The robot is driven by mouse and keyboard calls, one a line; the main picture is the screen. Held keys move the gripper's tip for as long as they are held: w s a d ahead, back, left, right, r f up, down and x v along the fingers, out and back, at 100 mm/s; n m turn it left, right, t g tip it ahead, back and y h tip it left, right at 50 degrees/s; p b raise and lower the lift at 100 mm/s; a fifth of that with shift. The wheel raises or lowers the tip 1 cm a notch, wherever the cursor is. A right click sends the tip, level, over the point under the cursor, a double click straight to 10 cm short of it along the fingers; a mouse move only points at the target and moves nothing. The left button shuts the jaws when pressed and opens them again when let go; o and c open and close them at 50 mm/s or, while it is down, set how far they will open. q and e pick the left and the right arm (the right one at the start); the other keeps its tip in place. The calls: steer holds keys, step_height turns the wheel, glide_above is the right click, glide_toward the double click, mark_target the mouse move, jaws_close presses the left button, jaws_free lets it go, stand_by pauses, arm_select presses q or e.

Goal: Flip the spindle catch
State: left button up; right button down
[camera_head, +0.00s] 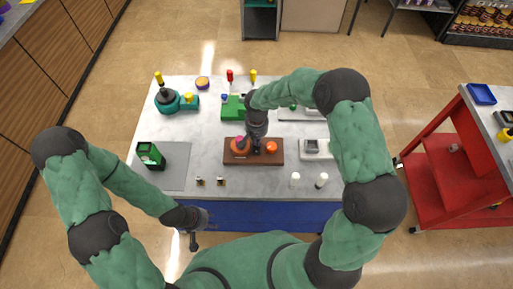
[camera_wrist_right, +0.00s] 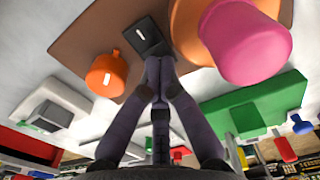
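A brown board (camera_head: 231,159) on the table carries an orange round part with a magenta knob (camera_wrist_right: 245,42), a smaller orange knob (camera_wrist_right: 106,76), and a black plate with a white mark between them. This black plate (camera_wrist_right: 146,36) looks like the spindle catch; in the head view my right gripper mostly hides it. My right gripper (camera_wrist_right: 160,64) points down over the board. Its fingertips are together at the plate's near edge; I cannot tell if they pinch it. My left gripper (camera_head: 193,222) is at the table's front edge, away from the board; its fingers are unclear.
A green block (camera_head: 232,108) stands behind the board. A grey mat (camera_head: 174,177) with a green-black box (camera_head: 150,155) lies to the left. A light fixture (camera_head: 317,150) is to the right. Small parts stand along the front. A red cart (camera_head: 440,165) is farther right.

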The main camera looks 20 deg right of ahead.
steer(key=shift+f, duration=0.35)
steer(key=shift+r, duration=0.1)
steer(key=shift+r+p, duration=1.6)
steer(key=shift+r, duration=1.9)
